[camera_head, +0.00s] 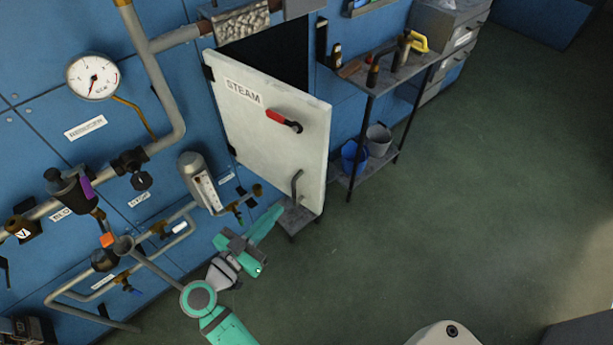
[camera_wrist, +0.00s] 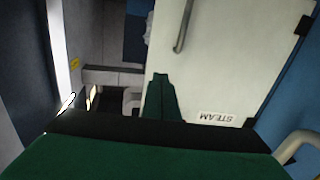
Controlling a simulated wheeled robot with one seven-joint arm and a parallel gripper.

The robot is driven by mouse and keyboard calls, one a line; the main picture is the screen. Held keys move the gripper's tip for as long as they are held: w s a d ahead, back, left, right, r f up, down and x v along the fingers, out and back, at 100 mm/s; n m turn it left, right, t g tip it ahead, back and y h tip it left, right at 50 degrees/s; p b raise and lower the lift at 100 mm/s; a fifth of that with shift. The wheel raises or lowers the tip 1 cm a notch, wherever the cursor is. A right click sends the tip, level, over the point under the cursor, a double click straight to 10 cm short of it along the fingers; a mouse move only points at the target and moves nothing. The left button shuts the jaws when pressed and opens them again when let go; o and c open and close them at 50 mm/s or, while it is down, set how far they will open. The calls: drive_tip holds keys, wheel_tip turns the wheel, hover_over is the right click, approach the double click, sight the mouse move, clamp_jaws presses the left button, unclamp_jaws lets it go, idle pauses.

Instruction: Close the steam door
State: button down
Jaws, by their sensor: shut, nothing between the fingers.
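The steam door (camera_head: 265,140) is a white panel labelled STEAM, standing open and swung out from a dark opening (camera_head: 280,50) in the blue wall. Its hinges are on its left edge. It carries a red lever (camera_head: 282,119) and, lower down, a grey bar handle (camera_head: 296,186). My gripper (camera_head: 276,216) is shut and empty, low by the door's bottom edge and below the bar handle. In the wrist view the shut green fingers (camera_wrist: 161,80) overlap the door (camera_wrist: 230,60), with the handle (camera_wrist: 183,30) beyond the tips. Contact with the door cannot be told.
Pipes, valves and a gauge (camera_head: 93,77) crowd the wall on the left. A small grey step (camera_head: 298,215) is under the door. A metal shelf (camera_head: 385,75) with tools and buckets stands right of the door. The green floor (camera_head: 470,180) is clear farther right.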

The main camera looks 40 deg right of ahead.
drive_tip(key=r, duration=0.1)
approach(314, 169)
drive_tip(key=shift+m+g, duration=0.3)
drive_tip(key=shift+m, duration=0.1)
drive_tip(key=x, duration=0.5)
drive_tip(key=shift+w, duration=0.15)
drive_tip(key=shift+w+d, duration=0.1)
drive_tip(key=shift+d, duration=0.55)
drive_tip(key=shift+w, duration=0.1)
